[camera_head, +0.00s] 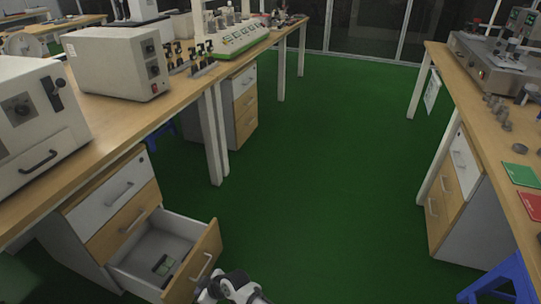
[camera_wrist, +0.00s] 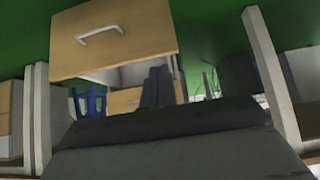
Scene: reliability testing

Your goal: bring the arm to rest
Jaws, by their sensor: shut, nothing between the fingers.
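My gripper (camera_wrist: 158,74) shows in the wrist view with its two dark fingers together and nothing between them. It is close to the wooden front of an open drawer (camera_wrist: 115,40), whose pale handle shows above; I cannot tell whether they touch. In the head view, part of my arm shows at the bottom edge, just right of the same open drawer (camera_head: 205,262). The fingertips cannot be made out there. The drawer is pulled out of the left cabinet, and small dark and green items (camera_head: 163,265) lie inside.
A wooden workbench (camera_head: 118,118) with white instruments (camera_head: 118,62) runs along the left. Another bench (camera_head: 470,95) stands on the right, with a blue stool (camera_head: 500,280) at the lower right. The green floor (camera_head: 325,180) between them is clear.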

